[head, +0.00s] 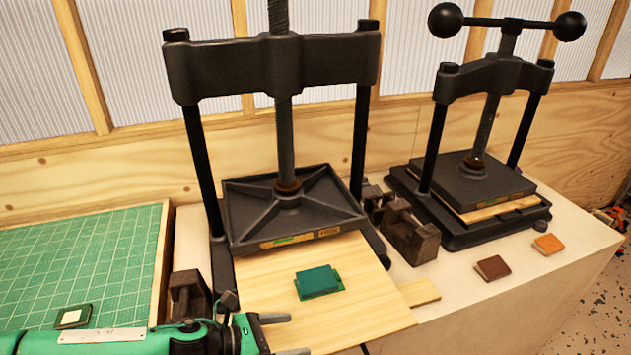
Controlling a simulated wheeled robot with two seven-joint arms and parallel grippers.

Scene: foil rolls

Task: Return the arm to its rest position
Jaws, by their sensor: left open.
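My left arm comes in along the bottom left edge of the head view, green and black. Its gripper (289,335) is open, with two grey fingers pointing right over the near left edge of a pale wooden board (377,295). Nothing shows between the fingers. A small dark green book-like block (318,281) lies on the board, apart from the fingers, with a lighter green edge under it. The board sits below the raised platen (262,221) of the larger black press. My right gripper is not in view.
A second black press (465,187) stands at the right. A brown block (492,268) and an orange block (549,243) lie on the table front. Dark metal weights (412,232) stand between the presses. A green gridded mat (95,255) with a small framed piece (73,316) is at the left.

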